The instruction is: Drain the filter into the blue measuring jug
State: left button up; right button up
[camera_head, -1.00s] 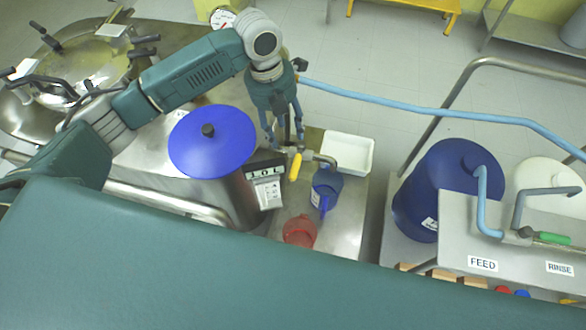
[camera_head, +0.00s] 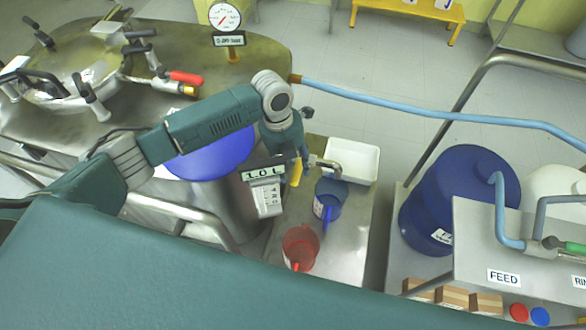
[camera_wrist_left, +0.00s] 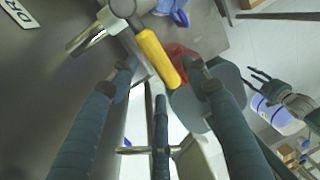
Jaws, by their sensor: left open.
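The blue measuring jug (camera_head: 328,197) stands upright on the metal stand under the filter's outlet spout (camera_head: 327,164). The drain valve's yellow handle (camera_head: 296,173) hangs beside the spout. It also shows in the left wrist view (camera_wrist_left: 158,60), ahead of my fingertips. My left gripper (camera_head: 294,158) is open at the valve; its fingers (camera_wrist_left: 162,88) lie on either side of the handle's lower end, and I cannot tell whether they touch it. The filter's blue lid (camera_head: 212,155) is partly hidden by my left arm. My right gripper (camera_wrist_left: 268,85) shows small in the left wrist view.
A red jug (camera_head: 300,248) stands in front of the blue one, and a white tray (camera_head: 350,161) lies behind it. A "1.0 L" sign (camera_head: 263,172) is left of the valve. A blue drum (camera_head: 455,200) and the FEED bench (camera_head: 480,250) are at right.

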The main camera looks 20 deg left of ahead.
pick_arm(q)
jog(key=shift+d+f, duration=0.15)
jog(key=shift+f, duration=0.85)
jog(key=shift+c, duration=0.2)
grip_shut()
